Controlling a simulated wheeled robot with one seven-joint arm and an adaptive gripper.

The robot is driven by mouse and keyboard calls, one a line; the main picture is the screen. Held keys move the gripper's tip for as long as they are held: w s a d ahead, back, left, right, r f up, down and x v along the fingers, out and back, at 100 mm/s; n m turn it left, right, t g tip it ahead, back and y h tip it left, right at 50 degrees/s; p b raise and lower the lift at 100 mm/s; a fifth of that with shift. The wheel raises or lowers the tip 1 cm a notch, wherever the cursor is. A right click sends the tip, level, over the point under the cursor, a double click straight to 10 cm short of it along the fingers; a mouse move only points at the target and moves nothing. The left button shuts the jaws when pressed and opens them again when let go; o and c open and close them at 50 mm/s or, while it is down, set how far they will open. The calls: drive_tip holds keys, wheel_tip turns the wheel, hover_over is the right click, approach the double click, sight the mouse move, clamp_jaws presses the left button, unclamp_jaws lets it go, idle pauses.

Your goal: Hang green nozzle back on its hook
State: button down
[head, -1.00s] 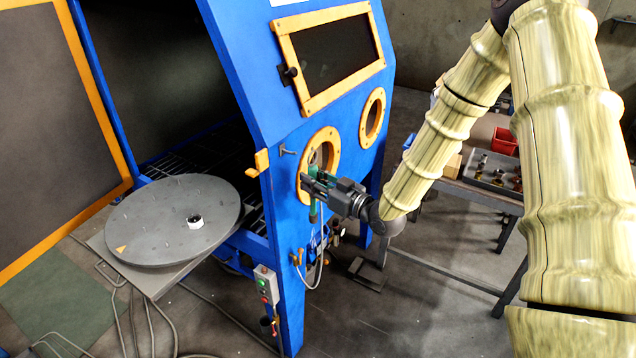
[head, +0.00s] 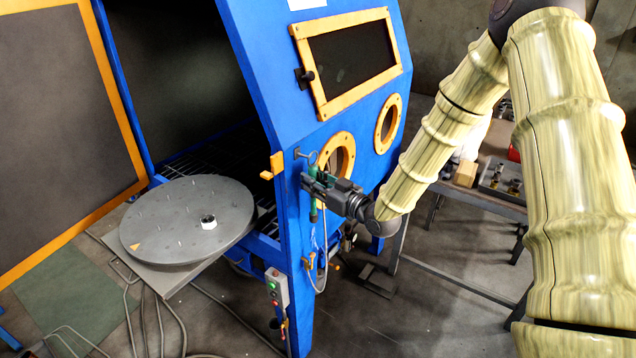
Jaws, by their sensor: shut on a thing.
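The green nozzle (head: 313,212) hangs down from my gripper (head: 311,185), which is shut on it. A pale hose (head: 325,255) runs down from the nozzle and loops toward the lower front of the blue cabinet. The hook (head: 305,154) is a small grey peg on the cabinet's front post, just above my gripper and close to the left round port. The nozzle's top is near the hook, partly hidden by my fingers. I cannot tell whether they touch.
The blue cabinet (head: 262,55) has two orange-rimmed ports and an orange latch (head: 273,166). A round turntable (head: 165,235) sticks out at left. A control box (head: 276,287) sits below. A workbench (head: 480,190) stands behind my arm.

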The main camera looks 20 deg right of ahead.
drive_tip(key=shift+w+a, duration=0.25)
drive_tip(key=shift+w, duration=0.1)
drive_tip(key=shift+w+a+f+b, duration=0.5)
drive_tip(key=shift+f+b, duration=0.1)
drive_tip(key=shift+b, duration=0.15)
drive_tip(key=c, duration=1.2)
unclamp_jaws()
drive_tip(key=shift+o, duration=0.2)
drive_tip(key=shift+d, duration=0.1)
